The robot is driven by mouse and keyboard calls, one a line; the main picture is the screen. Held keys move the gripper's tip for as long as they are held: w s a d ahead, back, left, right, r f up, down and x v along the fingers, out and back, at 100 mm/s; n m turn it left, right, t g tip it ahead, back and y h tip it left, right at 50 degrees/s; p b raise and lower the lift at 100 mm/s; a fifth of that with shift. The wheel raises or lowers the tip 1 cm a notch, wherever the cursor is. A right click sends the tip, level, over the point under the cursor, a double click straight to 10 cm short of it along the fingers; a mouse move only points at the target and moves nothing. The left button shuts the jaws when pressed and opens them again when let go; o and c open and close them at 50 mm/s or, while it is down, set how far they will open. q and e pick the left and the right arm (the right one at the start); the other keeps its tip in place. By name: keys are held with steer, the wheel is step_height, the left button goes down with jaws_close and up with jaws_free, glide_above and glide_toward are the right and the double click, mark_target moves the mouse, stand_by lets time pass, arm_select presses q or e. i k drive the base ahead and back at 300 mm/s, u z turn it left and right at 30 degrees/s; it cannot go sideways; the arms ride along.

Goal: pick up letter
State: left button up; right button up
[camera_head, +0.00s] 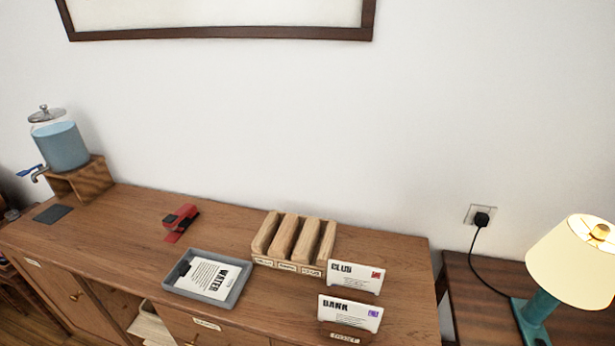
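A letter marked WATER (208,277) lies flat in a grey tray (236,291) on the wooden sideboard. A second white letter marked CLUB (352,275) stands upright near the sideboard's right end. A third letter marked BANK (345,312) stands upright in front of it, in a small wooden holder (340,336) with a label. Neither of my grippers is in this view.
A wooden slotted sorter (292,240) stands behind the letters, against the wall side. A red stapler-like object (180,218) and a water dispenser (62,146) stand further left on the sideboard (120,235). A lit lamp (570,262) stands on a separate table at right.

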mark_target(359, 315)
steer(key=u, duration=0.05)
steer(key=k, duration=1.1)
steer(key=z, duration=0.4)
steer(key=i, duration=0.7)
steer(key=u, duration=0.2)
